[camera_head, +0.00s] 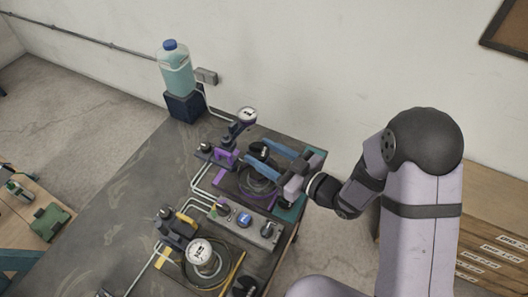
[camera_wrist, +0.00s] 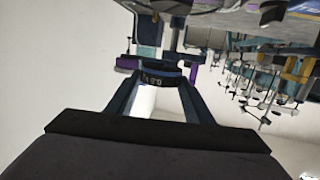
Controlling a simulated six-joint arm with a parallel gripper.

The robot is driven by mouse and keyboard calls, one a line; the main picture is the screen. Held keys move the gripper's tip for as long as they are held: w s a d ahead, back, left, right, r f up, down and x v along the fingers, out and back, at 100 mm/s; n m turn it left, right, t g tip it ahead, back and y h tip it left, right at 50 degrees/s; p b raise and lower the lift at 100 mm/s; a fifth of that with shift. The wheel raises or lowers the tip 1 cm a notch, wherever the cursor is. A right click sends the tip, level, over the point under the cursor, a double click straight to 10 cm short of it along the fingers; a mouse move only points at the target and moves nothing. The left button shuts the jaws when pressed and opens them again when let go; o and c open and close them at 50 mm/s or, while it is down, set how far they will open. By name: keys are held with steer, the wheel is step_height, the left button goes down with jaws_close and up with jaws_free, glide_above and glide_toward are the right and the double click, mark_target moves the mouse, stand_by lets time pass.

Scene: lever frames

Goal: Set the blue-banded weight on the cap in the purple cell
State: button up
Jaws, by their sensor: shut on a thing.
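My gripper (camera_head: 261,153) is shut on a dark round weight (camera_head: 258,147). The purple cell (camera_head: 225,158) is at the back of the table, with purple brackets and a round gauge (camera_head: 246,115). The weight appears just right of the purple bracket, but its height above the cell is unclear. A small dark capped post (camera_head: 205,148) stands at the cell's left end; I cannot tell for certain that it is the cap.
A yellow-marked cell (camera_head: 180,225) with a gauge (camera_head: 200,252) stands nearer on the table (camera_head: 120,200). A grey box with knobs (camera_head: 245,222) lies between the cells. Another dark weight (camera_head: 243,287) is at the front. A liquid bottle (camera_head: 176,72) stands at the back corner.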

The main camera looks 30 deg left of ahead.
steer(key=shift+f+b, duration=2.95)
steer(key=shift+f, duration=0.6)
steer(key=shift+f+b, duration=0.15)
steer(key=shift+b, duration=0.2)
steer(key=o, duration=1.6)
steer(key=shift+c, duration=0.2)
steer(key=shift+f, duration=0.15)
steer(key=shift+d, duration=0.15)
steer(key=shift+b+v, duration=1.15)
steer(key=shift+v, duration=2.4)
